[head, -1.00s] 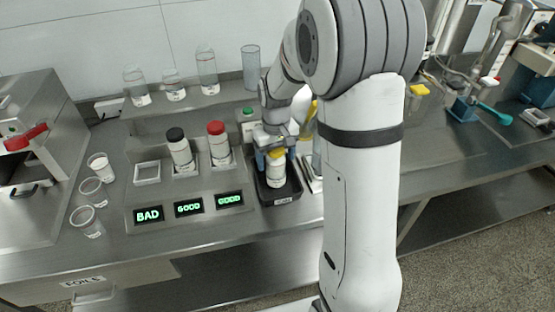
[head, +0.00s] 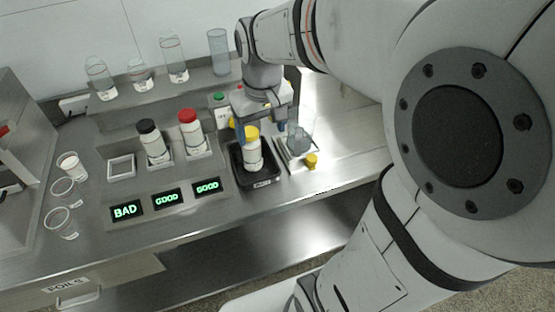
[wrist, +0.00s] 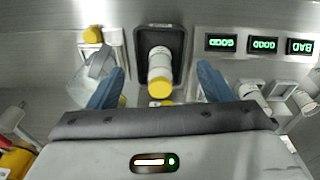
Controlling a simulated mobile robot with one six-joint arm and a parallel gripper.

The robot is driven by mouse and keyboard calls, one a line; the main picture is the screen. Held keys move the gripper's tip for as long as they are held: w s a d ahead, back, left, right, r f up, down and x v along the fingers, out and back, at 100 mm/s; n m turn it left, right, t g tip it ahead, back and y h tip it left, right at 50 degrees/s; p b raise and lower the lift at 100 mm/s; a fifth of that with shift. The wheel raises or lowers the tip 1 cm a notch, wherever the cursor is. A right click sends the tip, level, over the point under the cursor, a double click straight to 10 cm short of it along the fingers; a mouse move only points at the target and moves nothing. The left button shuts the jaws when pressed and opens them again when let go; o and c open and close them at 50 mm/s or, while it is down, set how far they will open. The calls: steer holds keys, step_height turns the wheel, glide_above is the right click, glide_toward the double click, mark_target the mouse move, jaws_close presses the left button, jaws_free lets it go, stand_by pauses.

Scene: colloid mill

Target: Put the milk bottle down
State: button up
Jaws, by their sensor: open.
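The milk bottle, a white bottle with a yellow cap (head: 252,149), stands upright in a black tray (head: 239,178) on the steel bench. My gripper (head: 262,130) is open, with its two blue fingers apart. In the head view it is by the cap end of the bottle, slightly behind and above it. In the wrist view the bottle (wrist: 160,68) lies between the open fingers, with a clear gap on both sides. The tray (wrist: 143,38) surrounds its base. Nothing is held.
Bottles with black (head: 150,141) and red (head: 191,133) caps stand left of the tray, above lit BAD and GOOD displays (head: 127,210). A clear jug (head: 299,141) and a small yellow-capped item (head: 311,160) are close on the right. Glassware lines the back shelf.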

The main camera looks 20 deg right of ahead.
steer(key=s+f+m+t, duration=0.1)
steer(key=s, duration=0.9)
steer(key=shift+s+d+f, duration=0.15)
steer(key=shift+s+f, duration=0.2)
steer(key=shift+f, duration=0.05)
